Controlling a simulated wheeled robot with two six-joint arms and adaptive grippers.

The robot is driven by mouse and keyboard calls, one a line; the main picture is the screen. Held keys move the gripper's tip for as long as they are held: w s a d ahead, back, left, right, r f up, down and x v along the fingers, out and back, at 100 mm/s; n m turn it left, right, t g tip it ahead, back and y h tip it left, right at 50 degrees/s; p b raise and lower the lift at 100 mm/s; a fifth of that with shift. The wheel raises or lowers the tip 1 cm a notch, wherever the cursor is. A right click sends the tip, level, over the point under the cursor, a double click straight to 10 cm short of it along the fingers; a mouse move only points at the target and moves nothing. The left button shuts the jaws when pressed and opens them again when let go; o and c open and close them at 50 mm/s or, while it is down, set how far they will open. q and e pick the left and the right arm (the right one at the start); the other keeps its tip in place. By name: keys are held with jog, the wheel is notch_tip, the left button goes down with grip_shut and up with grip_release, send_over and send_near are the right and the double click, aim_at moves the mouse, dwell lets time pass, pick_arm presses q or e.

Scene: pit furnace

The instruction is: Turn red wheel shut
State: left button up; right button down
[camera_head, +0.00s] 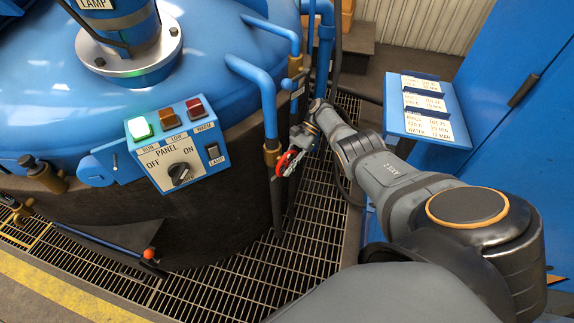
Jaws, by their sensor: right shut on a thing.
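The red wheel (287,163) is small and sits on a valve at the blue vertical pipe (269,110), beside the furnace wall. My right gripper (292,157) is at the wheel, shut on its rim as far as the small view shows. The gripper's fingers and part of the wheel overlap, so the exact hold is hard to make out. My right arm reaches in from the lower right. My left gripper is not in the picture.
A control panel (174,146) with a lit green lamp, a dial and a switch juts from the blue furnace (215,45). A blue label stand (457,131) is right of my arm. Metal grating (235,283) covers the floor. An orange-tipped lever (149,253) is low on the left.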

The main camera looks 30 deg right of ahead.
dwell(0.3)
jog(key=c, duration=1.3)
grip_release()
